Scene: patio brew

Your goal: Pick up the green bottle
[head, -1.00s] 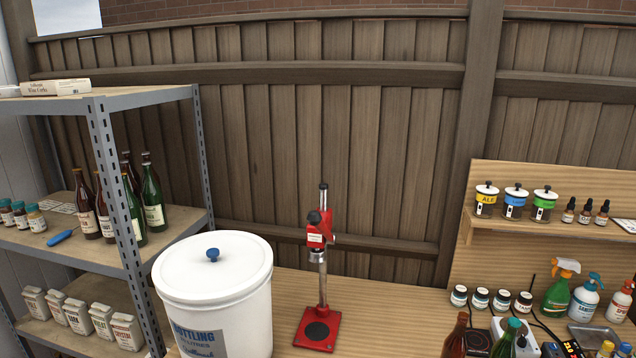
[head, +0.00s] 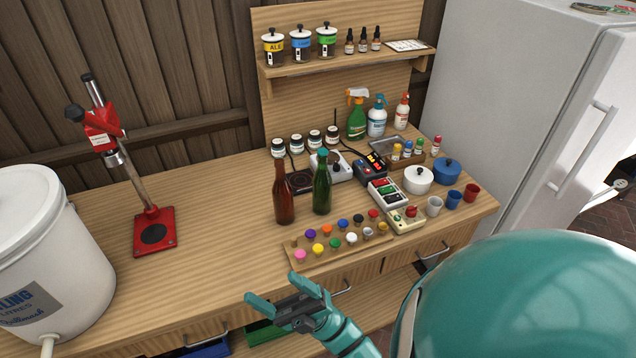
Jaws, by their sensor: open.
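A green bottle (head: 321,188) with a teal cap stands upright on the wooden bench in the head view. A brown bottle (head: 283,196) stands upright just to its left, with a narrow gap between them. My gripper (head: 272,285) is open and empty, low in the picture, in front of the bench's front edge.
A board of coloured caps (head: 340,240) lies between the bottles and the front edge. Behind and right are a grey device (head: 330,168), a button box (head: 387,195) and cups (head: 453,199). A red capper (head: 154,232) and white bucket (head: 50,265) stand left. Bench between capper and bottles is clear.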

